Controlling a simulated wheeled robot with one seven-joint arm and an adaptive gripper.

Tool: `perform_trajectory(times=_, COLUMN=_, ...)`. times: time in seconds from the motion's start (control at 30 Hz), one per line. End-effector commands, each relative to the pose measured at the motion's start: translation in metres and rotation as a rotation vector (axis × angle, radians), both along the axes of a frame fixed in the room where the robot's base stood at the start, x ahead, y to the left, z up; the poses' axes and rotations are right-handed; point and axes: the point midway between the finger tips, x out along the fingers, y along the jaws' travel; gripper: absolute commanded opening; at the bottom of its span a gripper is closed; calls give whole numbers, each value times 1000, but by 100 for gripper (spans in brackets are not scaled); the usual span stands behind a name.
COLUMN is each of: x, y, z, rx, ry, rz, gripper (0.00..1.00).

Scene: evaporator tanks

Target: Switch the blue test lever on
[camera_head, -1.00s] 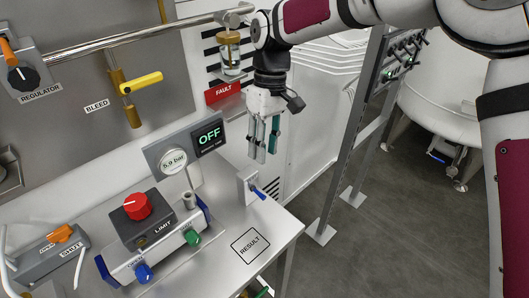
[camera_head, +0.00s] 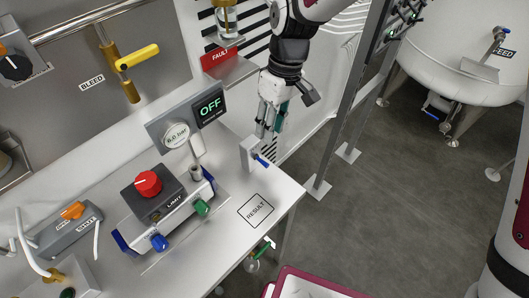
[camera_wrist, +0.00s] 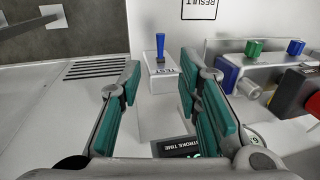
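The blue test lever (camera_head: 261,160) sticks out from a small white box (camera_head: 249,154) at the back right of the bench. In the wrist view the blue lever (camera_wrist: 160,46) points up the picture from the white box (camera_wrist: 163,62), lying ahead between my fingers. My gripper (camera_head: 271,132) hangs just above and behind the lever, fingers pointing down. In the wrist view its teal-padded fingers (camera_wrist: 165,95) are spread apart with nothing between them. The display (camera_head: 208,108) reads OFF. Fingers and lever do not appear to touch.
The gauge (camera_head: 176,135) and LIMIT box with a red knob (camera_head: 148,183) stand left of the lever. A RESULT square (camera_head: 255,211) marks clear bench in front. A grey frame post (camera_head: 345,125) and a white tank (camera_head: 465,50) stand right.

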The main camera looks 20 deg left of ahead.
Motion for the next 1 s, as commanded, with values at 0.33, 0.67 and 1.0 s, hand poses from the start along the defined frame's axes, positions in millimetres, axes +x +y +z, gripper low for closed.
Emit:
perform_trajectory(times=0.33, x=-14, y=5, z=-66, rx=-4, ry=4, rz=2, gripper=32)
perform_trajectory(times=0.67, x=-19, y=8, z=-98, rx=-1, ry=0, rz=0, gripper=32)
perform_trajectory(times=1.0, x=-19, y=8, z=-100, rx=-1, ry=0, rz=0, gripper=25)
